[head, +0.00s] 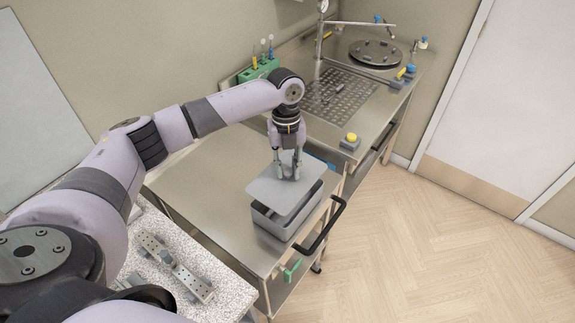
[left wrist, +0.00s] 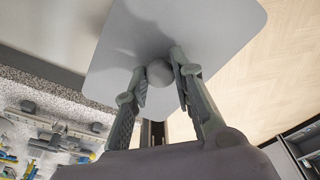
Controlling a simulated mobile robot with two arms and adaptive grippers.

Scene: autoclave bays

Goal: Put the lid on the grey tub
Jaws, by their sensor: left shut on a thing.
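The grey tub (head: 274,226) stands on the steel table, near the edge with the black handle. The flat grey lid (head: 268,190) is over the tub and offset towards the back left. A strip of the tub's dark opening shows along the right side, so the lid is not seated on the rim. My left gripper (head: 288,175) is shut on the lid's round knob, and the lid hangs beneath it. In the left wrist view the knob (left wrist: 160,73) sits between the two fingertips, with the lid (left wrist: 205,35) beyond. My right gripper is not in view.
The steel table (head: 205,190) is bare left of the tub. A black handle (head: 320,228) runs along its front edge. Beyond are a perforated sink area (head: 345,95), a yellow-topped button box (head: 350,141) and a green rack (head: 258,68). A speckled counter (head: 225,292) is nearer me.

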